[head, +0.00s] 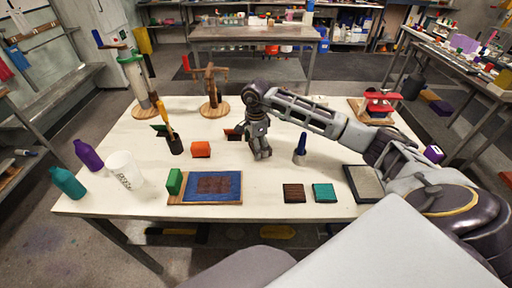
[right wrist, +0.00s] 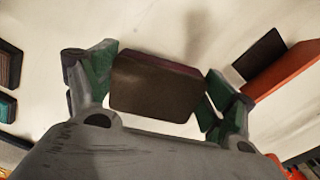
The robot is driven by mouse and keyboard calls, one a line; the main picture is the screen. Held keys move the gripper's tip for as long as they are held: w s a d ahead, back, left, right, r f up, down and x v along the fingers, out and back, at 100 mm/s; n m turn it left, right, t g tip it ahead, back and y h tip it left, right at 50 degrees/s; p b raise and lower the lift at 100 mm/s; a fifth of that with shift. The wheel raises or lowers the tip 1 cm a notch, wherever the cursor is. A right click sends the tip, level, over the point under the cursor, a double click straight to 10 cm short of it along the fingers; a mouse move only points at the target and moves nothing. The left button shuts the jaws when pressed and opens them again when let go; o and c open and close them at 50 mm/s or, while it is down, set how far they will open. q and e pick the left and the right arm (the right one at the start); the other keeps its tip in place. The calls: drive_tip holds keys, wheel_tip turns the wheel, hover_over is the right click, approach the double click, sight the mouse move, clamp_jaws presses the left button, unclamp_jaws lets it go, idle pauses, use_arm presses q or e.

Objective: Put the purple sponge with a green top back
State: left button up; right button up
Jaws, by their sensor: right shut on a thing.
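My right gripper (head: 262,155) is low over the middle of the white table. In the right wrist view its fingers (right wrist: 160,95) are shut on a block with a dark brownish face and a purple edge (right wrist: 155,86). No green face of this block shows, so I cannot confirm it is the purple sponge with a green top. In the head view the gripper hides most of the held block. I cannot tell whether it touches the table. My left gripper is not in view.
An orange block (head: 201,149) lies left of the gripper, and a blue dark-centred tray (head: 230,187) with a green block (head: 174,182) lies nearer. Brown (head: 294,193) and teal (head: 324,193) pads lie front right. A blue cone-shaped thing (head: 301,145) stands right of the gripper.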

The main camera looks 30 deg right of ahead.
drive_tip(key=shift+f, duration=0.45)
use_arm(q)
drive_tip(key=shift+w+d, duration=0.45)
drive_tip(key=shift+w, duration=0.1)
use_arm(e)
drive_tip(key=shift+f, duration=0.1)
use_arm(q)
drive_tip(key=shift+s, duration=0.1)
use_arm(e)
drive_tip(key=o, duration=0.8)
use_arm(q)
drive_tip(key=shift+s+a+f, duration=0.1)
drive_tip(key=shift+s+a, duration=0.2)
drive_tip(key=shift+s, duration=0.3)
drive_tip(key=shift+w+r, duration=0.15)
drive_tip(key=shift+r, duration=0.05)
